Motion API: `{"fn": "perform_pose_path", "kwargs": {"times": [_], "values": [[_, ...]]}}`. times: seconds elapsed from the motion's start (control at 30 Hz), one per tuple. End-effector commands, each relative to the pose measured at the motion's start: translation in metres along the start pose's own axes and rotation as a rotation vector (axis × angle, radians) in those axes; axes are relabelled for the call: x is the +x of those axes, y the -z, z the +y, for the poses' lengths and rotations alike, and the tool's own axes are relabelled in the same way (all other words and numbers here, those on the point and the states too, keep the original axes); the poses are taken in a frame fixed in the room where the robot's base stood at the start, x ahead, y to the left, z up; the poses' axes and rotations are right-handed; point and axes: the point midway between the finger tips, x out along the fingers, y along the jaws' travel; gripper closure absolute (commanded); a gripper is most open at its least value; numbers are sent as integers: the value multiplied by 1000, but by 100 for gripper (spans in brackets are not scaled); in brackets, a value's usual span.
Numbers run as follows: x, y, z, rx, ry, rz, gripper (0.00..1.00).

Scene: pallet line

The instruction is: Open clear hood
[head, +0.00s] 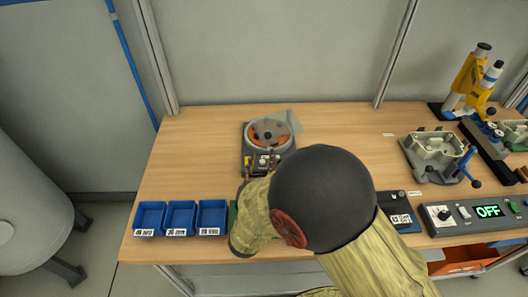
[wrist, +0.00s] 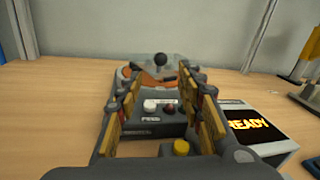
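The clear hood (wrist: 135,64) is a see-through cover with a black ball knob (wrist: 160,60), seen ahead in the wrist view. It shows over a grey round unit with an orange inside (head: 268,134). In the head view a pale see-through panel (head: 293,121) shows at the unit's right rear. I cannot tell whether the hood is fully down. My gripper (wrist: 160,83) has its yellow-padded fingers apart, with nothing between them. The knob appears beyond the fingertips. In the head view my gripper (head: 263,170) is at the unit's front, partly hidden by my arm.
A white and a dark red button (wrist: 151,105) are on the unit's front. A screen reading READY (wrist: 248,125) stands at right. Blue bins (head: 180,217) line the front left edge. A grey fixture (head: 434,150) and OFF panel (head: 487,211) are right. The table left of the unit is clear.

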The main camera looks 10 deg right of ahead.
Motion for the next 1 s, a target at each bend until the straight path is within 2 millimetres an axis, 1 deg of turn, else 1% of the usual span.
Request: {"fn": "perform_pose_path", "kwargs": {"times": [0.1,0.33,0.47,0.57,0.67,0.77,0.8,0.87,0.9,0.97,1.0], "values": [[-4,1,0,-1,0,1,63],[-5,1,0,-1,1,1,63],[-2,-2,-5,-1,9,3,70],[4,-7,-18,-4,34,10,76],[16,-18,-41,-7,80,22,81],[36,-39,-68,5,146,25,87],[44,-48,-82,16,185,29,89],[55,-58,-108,38,264,43,93],[62,-63,-127,60,325,59,95],[69,-69,-159,98,430,93,98],[72,-72,-181,129,506,123,100]]}}
